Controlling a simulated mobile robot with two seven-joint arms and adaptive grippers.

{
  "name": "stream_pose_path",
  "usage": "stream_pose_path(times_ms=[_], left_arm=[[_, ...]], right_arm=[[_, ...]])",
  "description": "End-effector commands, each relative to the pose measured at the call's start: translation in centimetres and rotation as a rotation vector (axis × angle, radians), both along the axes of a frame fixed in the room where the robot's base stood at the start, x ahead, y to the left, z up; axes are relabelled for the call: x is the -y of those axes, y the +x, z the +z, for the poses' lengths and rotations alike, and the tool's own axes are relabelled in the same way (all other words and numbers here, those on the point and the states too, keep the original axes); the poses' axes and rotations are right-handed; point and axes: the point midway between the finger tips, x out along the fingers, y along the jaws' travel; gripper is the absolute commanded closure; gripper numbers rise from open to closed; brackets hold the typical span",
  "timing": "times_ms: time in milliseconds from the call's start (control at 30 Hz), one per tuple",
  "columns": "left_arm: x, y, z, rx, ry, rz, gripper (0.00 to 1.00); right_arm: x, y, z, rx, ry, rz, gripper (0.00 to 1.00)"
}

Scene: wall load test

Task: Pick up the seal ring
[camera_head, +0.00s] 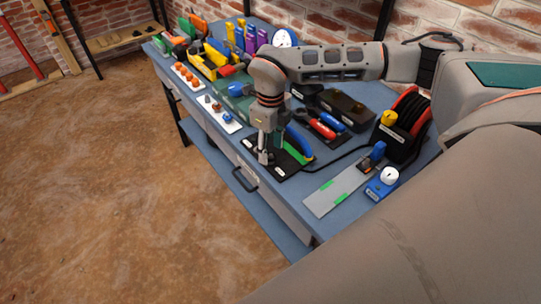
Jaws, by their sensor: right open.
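My right gripper (268,152) points down over the front part of the blue workbench (332,222). Its fingers are open, with no object visible between them. Its fingertips are close above or at a black board (292,166) that carries a blue-handled tool (299,141) and a green strip. I cannot make out a seal ring for sure; it may be too small to tell or hidden behind my gripper or arm. My left gripper is not in view.
Right of the board are a red-handled tool (322,129), a cable reel (408,118), a grey plate (338,188) and a blue gauge (382,182). Farther left are a white tray (190,80) of orange pieces and a yellow toolbox (208,62). The floor is clear.

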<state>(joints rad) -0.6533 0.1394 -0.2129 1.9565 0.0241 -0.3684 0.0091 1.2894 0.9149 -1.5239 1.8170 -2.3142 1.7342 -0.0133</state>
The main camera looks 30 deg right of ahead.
Motion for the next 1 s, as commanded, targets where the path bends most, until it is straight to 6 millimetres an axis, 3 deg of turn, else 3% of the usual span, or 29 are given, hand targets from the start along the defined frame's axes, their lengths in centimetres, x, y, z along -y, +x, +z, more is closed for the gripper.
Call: stream_pose_path(times_ms=[100, 367, 500, 1000], left_arm=[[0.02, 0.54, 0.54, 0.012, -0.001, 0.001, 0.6], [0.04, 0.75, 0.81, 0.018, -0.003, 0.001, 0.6], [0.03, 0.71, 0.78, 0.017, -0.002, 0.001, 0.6], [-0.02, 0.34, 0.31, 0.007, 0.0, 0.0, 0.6]], right_arm=[[0.0, -0.01, -1.11, 0.0, 0.0, 0.0, 0.56], [0.0, 0.04, -1.33, 0.001, -0.001, 0.0, 0.56], [-0.01, 0.04, -1.32, 0.001, 0.0, 0.0, 0.82], [-0.02, 0.08, -0.74, 0.003, 0.001, 0.0, 0.83]])
